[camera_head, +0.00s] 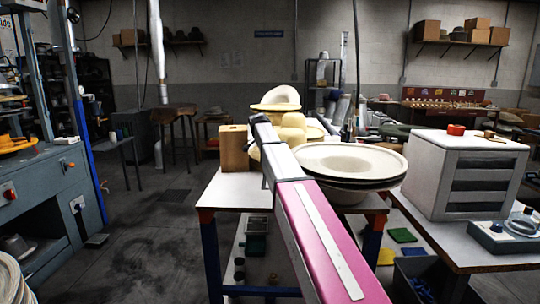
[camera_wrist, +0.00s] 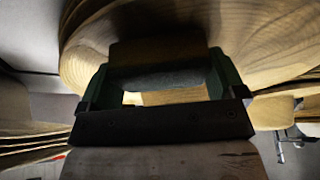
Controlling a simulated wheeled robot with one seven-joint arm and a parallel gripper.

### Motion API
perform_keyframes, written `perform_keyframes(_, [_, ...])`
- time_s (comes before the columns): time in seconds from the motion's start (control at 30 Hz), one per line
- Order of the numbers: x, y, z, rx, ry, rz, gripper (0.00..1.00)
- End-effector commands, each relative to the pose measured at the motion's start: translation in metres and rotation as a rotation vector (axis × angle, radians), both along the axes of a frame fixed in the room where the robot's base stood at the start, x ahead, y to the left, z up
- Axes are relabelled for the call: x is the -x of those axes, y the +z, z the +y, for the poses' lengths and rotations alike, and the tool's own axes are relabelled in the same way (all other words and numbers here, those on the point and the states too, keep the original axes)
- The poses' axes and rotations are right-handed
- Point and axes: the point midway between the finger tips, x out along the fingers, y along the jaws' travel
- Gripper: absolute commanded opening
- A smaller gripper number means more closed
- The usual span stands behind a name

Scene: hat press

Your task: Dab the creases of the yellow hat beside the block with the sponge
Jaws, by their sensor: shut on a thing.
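In the head view a pale yellow hat (camera_head: 280,97) sits on top of rounded pale yellow block shapes (camera_head: 293,121) on the white table. A yellowish brim (camera_head: 316,131) shows to the right of the block, partly hidden. I cannot tell for sure which is the yellow hat of the task. In the wrist view my gripper (camera_wrist: 160,80) has its dark green fingers closed on a dark, grey-and-brown piece, likely the sponge (camera_wrist: 158,52). A wood-grained curved surface (camera_wrist: 270,35) lies close beyond it. My arm hides the gripper in the head view, so contact with the hat is unclear.
A stack of wide cream hats (camera_head: 350,160) stands on the right of the table, close beside my arm. A wooden box (camera_head: 236,148) stands at the left. A white drawer cabinet (camera_head: 465,170) is farther right. The floor at left is open.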

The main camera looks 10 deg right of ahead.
Motion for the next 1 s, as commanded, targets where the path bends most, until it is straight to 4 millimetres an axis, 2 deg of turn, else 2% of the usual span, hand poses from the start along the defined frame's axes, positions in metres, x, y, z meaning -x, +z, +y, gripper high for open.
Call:
perform_keyframes(0.27, [0.000,0.005,0.000,0.000,0.000,0.001,0.70])
perform_keyframes(1.0, [-0.001,0.062,0.000,0.000,0.000,0.001,0.70])
